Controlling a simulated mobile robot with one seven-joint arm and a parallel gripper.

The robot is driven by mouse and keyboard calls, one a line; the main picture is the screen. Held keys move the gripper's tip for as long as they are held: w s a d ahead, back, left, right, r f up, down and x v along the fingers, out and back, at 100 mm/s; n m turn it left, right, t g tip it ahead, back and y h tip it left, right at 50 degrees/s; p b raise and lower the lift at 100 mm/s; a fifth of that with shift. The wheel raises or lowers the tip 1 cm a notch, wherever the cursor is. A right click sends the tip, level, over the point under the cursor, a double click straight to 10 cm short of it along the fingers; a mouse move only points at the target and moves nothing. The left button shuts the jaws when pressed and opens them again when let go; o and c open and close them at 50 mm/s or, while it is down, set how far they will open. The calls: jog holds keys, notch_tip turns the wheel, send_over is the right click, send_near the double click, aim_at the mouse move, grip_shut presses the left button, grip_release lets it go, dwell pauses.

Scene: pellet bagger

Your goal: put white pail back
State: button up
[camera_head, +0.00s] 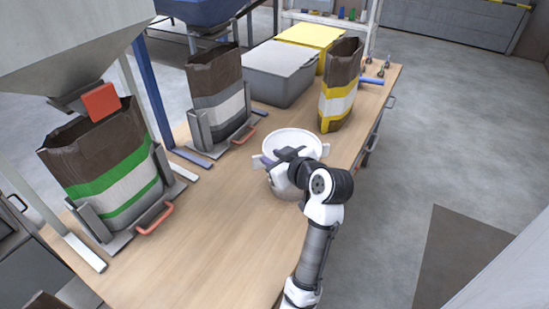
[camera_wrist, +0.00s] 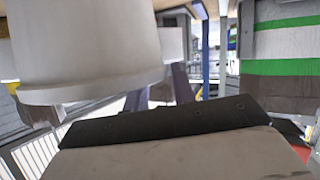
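The white pail (camera_head: 293,142) is upright at the right half of the workbench, near its edge. Its round rim faces up and its inside looks white. My gripper (camera_head: 290,168) is at the near side of the pail, just below rim height, and hides part of its wall. In the wrist view the pail (camera_wrist: 85,40) is large at the upper left, upside down, with its rim toward the gripper.
On the wooden bench (camera_head: 215,225) stand a green-striped bag (camera_head: 105,170) under a hopper (camera_head: 75,40), a grey-striped bag (camera_head: 218,95) in a holder, and a yellow-striped bag (camera_head: 340,90). Grey (camera_head: 280,72) and yellow (camera_head: 312,35) bins are behind. The bench's front middle is clear.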

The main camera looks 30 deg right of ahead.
jog(key=shift+r, duration=0.15)
jog(key=b+v, duration=0.2)
jog(key=v, duration=1)
